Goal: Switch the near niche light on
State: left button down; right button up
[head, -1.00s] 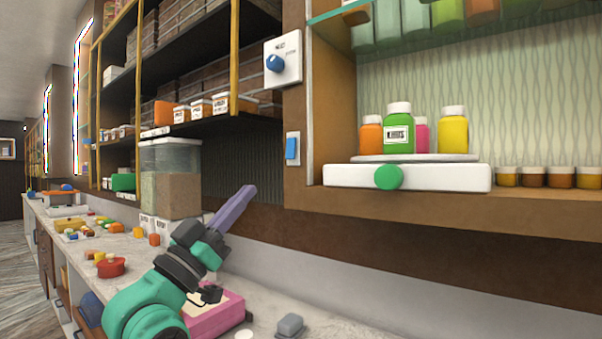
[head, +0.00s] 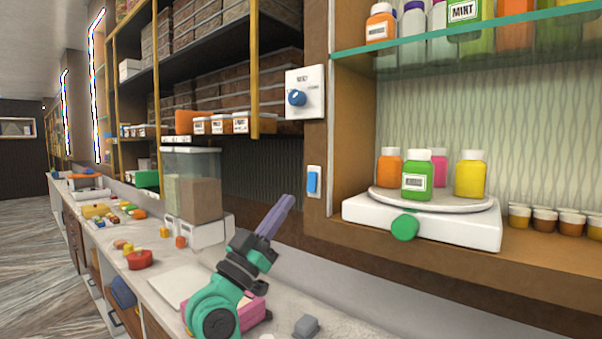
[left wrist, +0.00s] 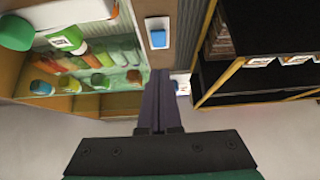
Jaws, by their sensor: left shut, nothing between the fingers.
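The switch (head: 313,181) is a blue rocker on a white plate, fixed to the brown post at the left edge of the near niche (head: 470,120). It also shows in the left wrist view (left wrist: 157,38), beyond my fingertips and near the top. My left gripper (head: 286,201) has long purple fingers that are shut and empty. They point up toward the post, with the tips a little below and left of the switch in the head view, apparently apart from it. The fingers also show in the left wrist view (left wrist: 160,78). My right gripper is not seen.
A white box with a blue knob (head: 297,97) is above the switch. A white turntable base (head: 430,222) with a green knob and bottles stands in the niche. A clear container (head: 190,185), a pink box and a grey block (head: 306,326) are on the counter below.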

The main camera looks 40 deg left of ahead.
aim_at(311, 184)
pick_arm(q)
jog(key=w, duration=0.2)
jog(key=w+p, duration=0.1)
jog(key=w, duration=0.1)
jog(key=w+p, duration=0.1)
jog(key=w, duration=0.1)
jog(key=shift+r, duration=0.4)
jog(key=shift+a, duration=0.1)
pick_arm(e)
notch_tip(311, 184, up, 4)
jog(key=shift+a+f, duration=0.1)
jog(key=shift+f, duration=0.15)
